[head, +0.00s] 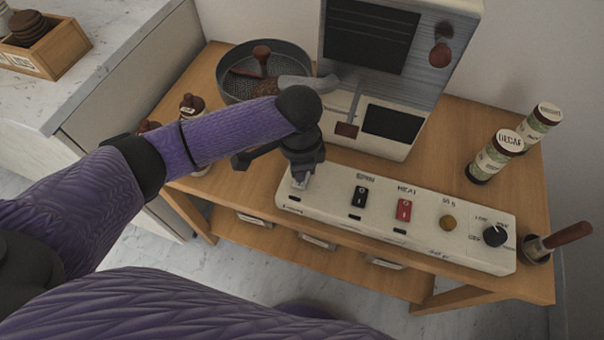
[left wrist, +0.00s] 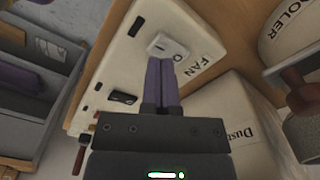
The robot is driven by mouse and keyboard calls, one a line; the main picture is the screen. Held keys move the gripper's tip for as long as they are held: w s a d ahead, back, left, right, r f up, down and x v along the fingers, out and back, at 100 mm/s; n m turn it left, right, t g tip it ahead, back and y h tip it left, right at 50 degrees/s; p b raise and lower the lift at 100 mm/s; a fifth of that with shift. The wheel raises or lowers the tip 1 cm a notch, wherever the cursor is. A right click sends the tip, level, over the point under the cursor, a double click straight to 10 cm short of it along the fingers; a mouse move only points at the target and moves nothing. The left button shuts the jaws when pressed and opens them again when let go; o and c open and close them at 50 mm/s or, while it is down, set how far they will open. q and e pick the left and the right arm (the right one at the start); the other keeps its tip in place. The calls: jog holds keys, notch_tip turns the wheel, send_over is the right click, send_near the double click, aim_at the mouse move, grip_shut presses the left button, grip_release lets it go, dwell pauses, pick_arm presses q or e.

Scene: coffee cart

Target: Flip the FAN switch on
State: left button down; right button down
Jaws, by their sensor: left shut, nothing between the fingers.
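The cream control panel (head: 329,206) lies along the front of the wooden cart. In the left wrist view, the FAN label (left wrist: 200,68) is printed on the panel beside a pale rocker switch (left wrist: 166,45). My left gripper (head: 300,182) is shut and empty, pointing down at the panel's left end. In the left wrist view its purple fingertips (left wrist: 161,62) are right at the near end of the pale switch, by its O mark. I cannot tell whether they touch. In the head view the gripper hides the FAN switch. My right gripper is not in view.
The panel also holds a black switch (head: 361,197), a red HEAT switch (head: 403,209), an amber button (head: 448,222) and a black knob (head: 495,235). The roaster (head: 400,70) and round cooler pan (head: 285,58) stand behind. DECAF tubes (head: 495,158) stand right.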

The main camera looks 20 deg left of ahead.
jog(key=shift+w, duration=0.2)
pick_arm(q)
jog(key=shift+f, duration=0.2)
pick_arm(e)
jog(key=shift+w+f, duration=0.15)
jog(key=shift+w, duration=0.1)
pick_arm(q)
jog(key=shift+f+b, duration=0.35)
jog(key=shift+f, duration=0.25)
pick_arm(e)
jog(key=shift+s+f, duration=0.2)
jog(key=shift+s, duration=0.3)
pick_arm(q)
jog(key=shift+f, duration=0.2)
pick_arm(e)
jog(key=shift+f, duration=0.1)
